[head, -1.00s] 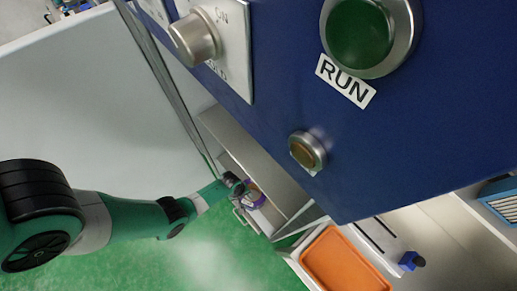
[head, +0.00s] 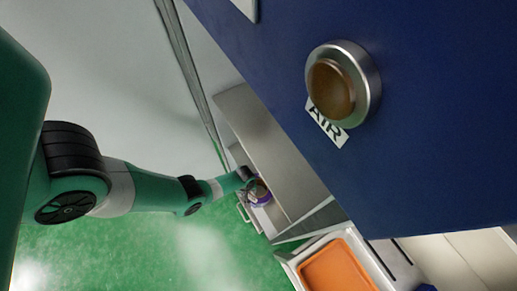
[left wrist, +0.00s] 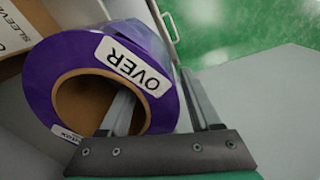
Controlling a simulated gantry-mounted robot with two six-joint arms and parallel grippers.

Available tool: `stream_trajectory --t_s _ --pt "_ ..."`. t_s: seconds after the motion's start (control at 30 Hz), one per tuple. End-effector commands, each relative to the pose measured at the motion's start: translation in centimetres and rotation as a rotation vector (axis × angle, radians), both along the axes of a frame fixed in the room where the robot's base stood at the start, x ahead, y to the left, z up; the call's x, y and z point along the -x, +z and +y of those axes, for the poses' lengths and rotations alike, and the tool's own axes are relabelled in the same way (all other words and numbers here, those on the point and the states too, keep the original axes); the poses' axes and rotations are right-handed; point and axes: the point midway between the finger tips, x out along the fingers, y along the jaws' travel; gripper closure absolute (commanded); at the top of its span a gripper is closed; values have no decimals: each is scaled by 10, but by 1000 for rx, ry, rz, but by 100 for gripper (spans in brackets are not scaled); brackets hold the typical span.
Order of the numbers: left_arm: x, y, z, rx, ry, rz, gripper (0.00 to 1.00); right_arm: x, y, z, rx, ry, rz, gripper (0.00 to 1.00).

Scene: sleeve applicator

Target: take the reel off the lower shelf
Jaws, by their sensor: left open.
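The purple reel (left wrist: 162,118), with a brown cardboard core (left wrist: 70,100) and a white "OVER" label (left wrist: 133,66), lies close to my left gripper (left wrist: 156,84) in the left wrist view. My left gripper is open. One finger reaches into the core's hole and the other stands outside the reel's rim, so the reel's wall lies between them. I cannot tell whether either finger touches. In the head view the reel (head: 262,193) is small, on the lower shelf beneath the blue panel, with my left gripper at it. My right gripper is not in view.
A brown box (left wrist: 18,35) with printed text is beside the reel. A blue panel (head: 420,130) with an "AIR" button (head: 335,88) overhangs the shelf. An orange tray (head: 338,268) is at the lower right. Green floor (head: 150,255) is open below.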

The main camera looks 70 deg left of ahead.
Motion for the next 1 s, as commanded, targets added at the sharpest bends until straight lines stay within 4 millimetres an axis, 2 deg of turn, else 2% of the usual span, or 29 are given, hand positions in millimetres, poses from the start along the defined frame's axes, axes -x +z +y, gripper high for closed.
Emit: stream_trajectory --t_s 0.03,0.07,0.3,0.37,0.67,1.0 --pt "0 -15 0 0 0 0 36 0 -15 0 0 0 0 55" --pt "0 -17 0 0 0 0 36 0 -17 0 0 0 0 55" --pt "0 -14 0 0 0 0 36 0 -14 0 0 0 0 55" --pt "0 -14 0 0 0 0 45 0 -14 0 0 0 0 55" --pt "0 -14 0 0 0 0 99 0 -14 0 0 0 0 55" --pt "0 -14 0 0 0 0 100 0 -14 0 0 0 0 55"
